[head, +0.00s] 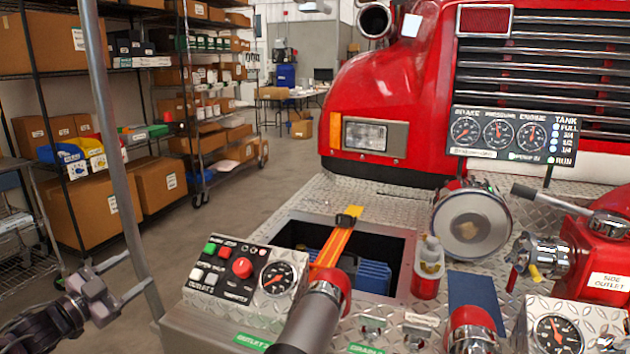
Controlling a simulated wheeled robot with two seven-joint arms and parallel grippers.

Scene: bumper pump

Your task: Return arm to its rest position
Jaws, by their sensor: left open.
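My left gripper (138,270) is at the lower left, coming in from the left edge. Its two fingers point right and stand apart, with nothing seen held between them. The fingertips overlap a grey upright pole (122,180) in the picture; I cannot tell whether they touch it. The control panel (240,272) with coloured buttons, a red knob and a gauge lies to the right of the gripper, apart from it. My right gripper is not in view.
A red fire truck (400,85) with a diamond-plate bumper fills the right. An open bumper well (398,240) holds blue folded material and an orange strap (335,240). A large capped outlet (470,225) stands right. Shelves with boxes (85,205) stand left; the floor (235,212) between is clear.

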